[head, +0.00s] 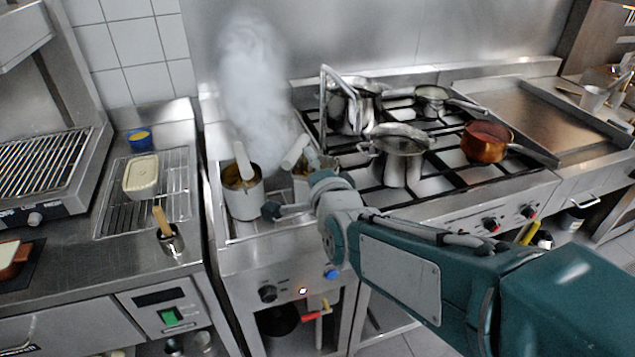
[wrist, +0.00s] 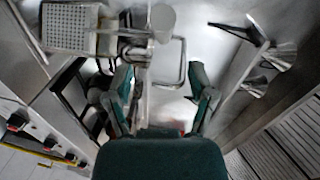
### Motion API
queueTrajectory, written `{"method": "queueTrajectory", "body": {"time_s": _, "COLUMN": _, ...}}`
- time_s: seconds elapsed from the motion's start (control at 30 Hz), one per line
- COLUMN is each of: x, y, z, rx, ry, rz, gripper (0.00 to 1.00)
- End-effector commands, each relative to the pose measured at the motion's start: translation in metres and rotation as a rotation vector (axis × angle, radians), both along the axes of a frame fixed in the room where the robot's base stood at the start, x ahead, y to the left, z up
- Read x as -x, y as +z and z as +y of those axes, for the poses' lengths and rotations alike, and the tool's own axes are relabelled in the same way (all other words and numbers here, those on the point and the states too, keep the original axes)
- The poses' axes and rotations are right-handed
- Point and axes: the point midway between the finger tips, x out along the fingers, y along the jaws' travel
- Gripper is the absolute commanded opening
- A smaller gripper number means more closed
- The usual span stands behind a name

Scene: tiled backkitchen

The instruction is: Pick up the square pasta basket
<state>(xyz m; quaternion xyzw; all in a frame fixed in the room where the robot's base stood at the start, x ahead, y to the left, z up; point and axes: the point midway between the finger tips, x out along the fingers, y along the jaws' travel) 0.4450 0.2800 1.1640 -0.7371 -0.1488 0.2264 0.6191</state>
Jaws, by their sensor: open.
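A square basket with a perforated face (wrist: 70,27) shows at the upper left of the wrist view. A pale, round-ended handle (wrist: 162,18) shows close to it. In the head view, a metal container with a pale handle (head: 245,198) stands in the steaming cooker; another pale handle (head: 296,152) rises beside my gripper, its lower part partly hidden. I cannot tell which of these is the square basket. My gripper (head: 292,188) is over the cooker's front. In the wrist view its two fingers (wrist: 160,80) are apart, with nothing held between them.
The stove (head: 480,195) on the right carries several pots, including a copper pan (head: 486,142). The left counter holds a wire rack (head: 172,200) with a pale tub (head: 141,176), and a small metal cup (head: 171,240).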

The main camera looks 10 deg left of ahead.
Motion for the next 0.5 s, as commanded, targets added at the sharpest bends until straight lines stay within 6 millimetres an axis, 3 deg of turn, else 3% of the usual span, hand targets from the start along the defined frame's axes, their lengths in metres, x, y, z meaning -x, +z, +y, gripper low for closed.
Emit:
{"method": "queueTrajectory", "body": {"time_s": 0.2, "x": -0.027, "y": -0.006, "z": 0.015, "rx": 0.002, "ry": -0.001, "rz": 0.002, "gripper": 0.71}}
{"method": "queueTrajectory", "body": {"time_s": 0.5, "x": -0.05, "y": -0.008, "z": 0.029, "rx": 0.003, "ry": -0.001, "rz": 0.001, "gripper": 0.71}}
